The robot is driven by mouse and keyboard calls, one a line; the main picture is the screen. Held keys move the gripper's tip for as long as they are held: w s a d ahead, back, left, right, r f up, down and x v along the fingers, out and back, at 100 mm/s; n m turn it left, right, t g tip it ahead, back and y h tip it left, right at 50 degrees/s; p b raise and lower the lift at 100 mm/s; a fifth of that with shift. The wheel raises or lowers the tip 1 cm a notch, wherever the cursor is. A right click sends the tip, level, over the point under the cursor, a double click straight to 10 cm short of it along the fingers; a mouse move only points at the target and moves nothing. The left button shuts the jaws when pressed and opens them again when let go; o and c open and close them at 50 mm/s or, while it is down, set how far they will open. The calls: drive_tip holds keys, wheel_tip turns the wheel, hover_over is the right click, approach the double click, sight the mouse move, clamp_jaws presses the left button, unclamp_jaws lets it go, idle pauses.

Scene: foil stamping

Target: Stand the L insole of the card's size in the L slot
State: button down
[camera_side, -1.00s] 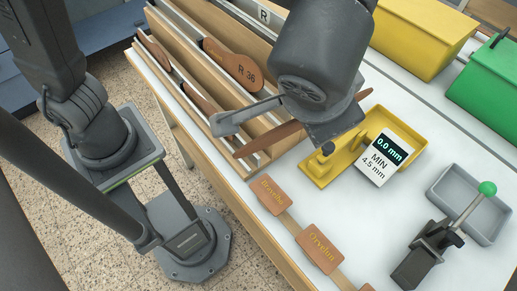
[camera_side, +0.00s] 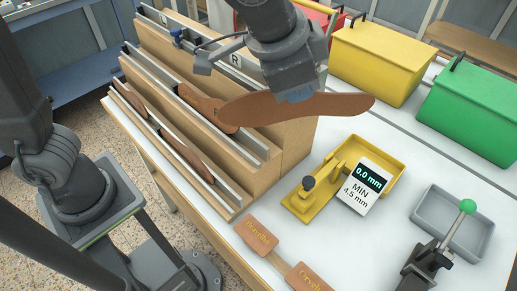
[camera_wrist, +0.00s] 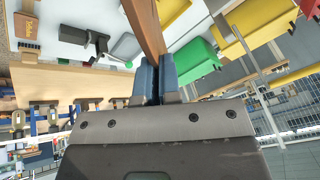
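My gripper (camera_side: 298,94) is shut on a brown insole (camera_side: 335,107), which it holds lengthwise, roughly level, above the right end of the wooden rack (camera_side: 262,185). In the wrist view the blue fingertips (camera_wrist: 155,78) close on the insole's edge (camera_wrist: 148,28). The side of the held insole with any marking is not readable. Other brown insoles stand in the rack slots: one behind the held one (camera_side: 203,104), partly hidden by it, and two in the front slot (camera_side: 130,102) (camera_side: 187,157). An R label (camera_side: 235,60) sits on the rear of the rack. No size card is legible.
A yellow gauge (camera_side: 302,205) with a display reading 0.0 mm, MIN 4.5 mm (camera_side: 364,188) stands right of the rack.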

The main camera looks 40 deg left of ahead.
wheel_tip(320, 180, up, 16)
drive_tip(key=w+a+n+g+y, duration=0.1)
drive_tip(key=w+a+n, duration=0.3)
drive_tip(key=a, duration=0.6)
drive_tip(key=w+a+n+y, duration=0.2)
drive_tip(key=a+n, duration=0.3)
drive_tip(key=a, duration=0.6)
drive_tip(key=w+a+n+g+y, duration=0.1)
drive_tip(key=w+a+n, duration=0.35)
drive_tip(key=a, duration=0.55)
drive_tip(key=s+a+n+g, duration=0.1)
drive_tip(key=s+a+n, duration=0.3)
drive_tip(key=a, duration=0.4)
drive_tip(key=s+a+n+g+y, duration=0.1)
drive_tip(key=s+a+n+g, duration=0.2)
drive_tip(key=a, duration=0.4)
drive_tip(key=s+a+n, duration=0.4)
drive_tip(key=a+n, duration=0.1)
drive_tip(key=a, duration=0.3)
wheel_tip(320, 180, down, 19)
drive_tip(key=shift+w+d, duration=0.1)
drive_tip(key=shift+d, duration=0.05)
wheel_tip(320, 180, down, 9)
drive_tip(key=shift+f, duration=0.2)
